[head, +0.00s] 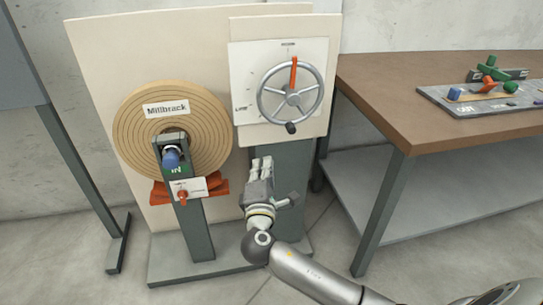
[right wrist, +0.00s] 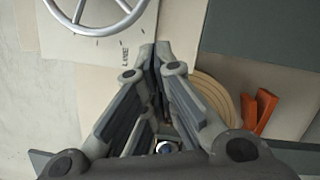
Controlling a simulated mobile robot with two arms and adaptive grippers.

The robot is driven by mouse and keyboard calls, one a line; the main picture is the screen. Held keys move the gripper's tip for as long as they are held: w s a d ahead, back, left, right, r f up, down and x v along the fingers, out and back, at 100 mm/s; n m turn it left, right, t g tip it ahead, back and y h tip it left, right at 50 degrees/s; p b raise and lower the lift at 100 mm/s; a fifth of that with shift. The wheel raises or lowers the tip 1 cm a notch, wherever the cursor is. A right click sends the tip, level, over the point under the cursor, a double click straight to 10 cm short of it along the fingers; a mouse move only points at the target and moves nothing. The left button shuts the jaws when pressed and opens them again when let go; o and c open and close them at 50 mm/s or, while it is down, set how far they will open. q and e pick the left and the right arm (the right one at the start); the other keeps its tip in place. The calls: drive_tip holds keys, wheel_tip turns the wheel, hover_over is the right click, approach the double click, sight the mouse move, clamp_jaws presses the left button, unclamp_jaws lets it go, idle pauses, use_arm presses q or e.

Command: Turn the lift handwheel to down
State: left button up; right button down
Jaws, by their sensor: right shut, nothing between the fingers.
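The lift handwheel (head: 292,99) is a grey spoked wheel on a white panel (head: 241,65) in the head view. Its red pointer (head: 294,72) points up, and its dark knob (head: 291,128) is at the bottom of the rim. Small marks lie around the wheel, too small to read surely. My right gripper (head: 261,162) is below and left of the wheel, apart from it, with its fingers upward. In the right wrist view its fingertips (right wrist: 155,50) are together with nothing between them, and part of the wheel rim (right wrist: 95,33) shows at the top left. My left gripper is not in view.
A tan spiral disc (head: 205,135) labelled Millbrack stands left of the wheel, with a blue knob (head: 171,157) and a small red handle (head: 183,195) on the post before it. A brown-topped table (head: 390,85) at the right carries a board with coloured parts.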

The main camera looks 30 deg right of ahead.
drive_tip(key=w+d+r+b, duration=0.1)
drive_tip(key=w+d+r, duration=0.1)
drive_tip(key=w+d, duration=0.5)
drive_tip(key=shift+w+d, duration=0.25)
drive_tip(key=shift+d, duration=0.25)
drive_tip(key=shift+r, duration=0.1)
drive_tip(key=shift+s+d+n, duration=0.15)
drive_tip(key=shift+d+n, duration=0.35)
drive_tip(key=shift+d, duration=0.25)
